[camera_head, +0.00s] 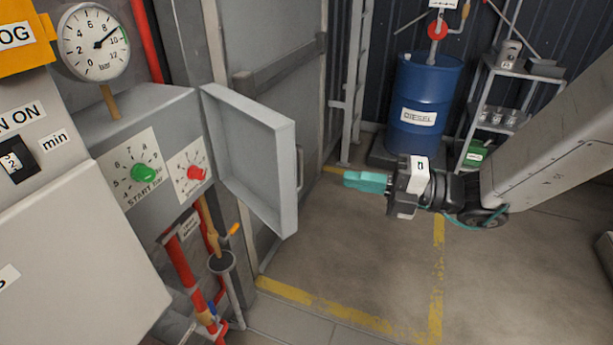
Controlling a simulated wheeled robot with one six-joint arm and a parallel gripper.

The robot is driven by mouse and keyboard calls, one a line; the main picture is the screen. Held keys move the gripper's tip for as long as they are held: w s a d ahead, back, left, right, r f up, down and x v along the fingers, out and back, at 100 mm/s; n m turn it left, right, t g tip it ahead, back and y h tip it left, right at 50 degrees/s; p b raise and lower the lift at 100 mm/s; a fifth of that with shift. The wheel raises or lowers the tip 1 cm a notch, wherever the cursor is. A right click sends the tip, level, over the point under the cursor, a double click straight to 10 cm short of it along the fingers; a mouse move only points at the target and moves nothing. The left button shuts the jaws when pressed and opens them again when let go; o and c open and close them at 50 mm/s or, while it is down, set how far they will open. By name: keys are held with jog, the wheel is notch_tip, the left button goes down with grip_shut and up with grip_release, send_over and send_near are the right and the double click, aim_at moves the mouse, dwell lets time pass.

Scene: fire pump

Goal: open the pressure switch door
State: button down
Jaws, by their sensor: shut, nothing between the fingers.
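The pressure switch box (172,132) is grey and stands at the left, below a round pressure gauge (94,41). Its door (255,155) is a shallow grey panel that stands swung open to the right, its inner side showing. The box front shows a green knob (145,173) and a smaller red knob (195,172), each on a white dial. My gripper (350,180), with teal fingers, is to the right of the door and apart from it. It is shut and empty, pointing left.
A blue diesel drum (423,105) and a metal shelf (500,100) stand at the back right. Red pipes (183,270) and a grey funnel (222,262) are below the box. The floor with yellow lines (340,318) is clear between the door and my arm.

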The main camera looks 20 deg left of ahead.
jog(key=a+m, duration=0.2)
jog(key=a, duration=0.7)
jog(key=shift+w+a+f+t, duration=0.25)
jog(key=shift+a+f+t, duration=0.05)
jog(key=shift+a, duration=0.05)
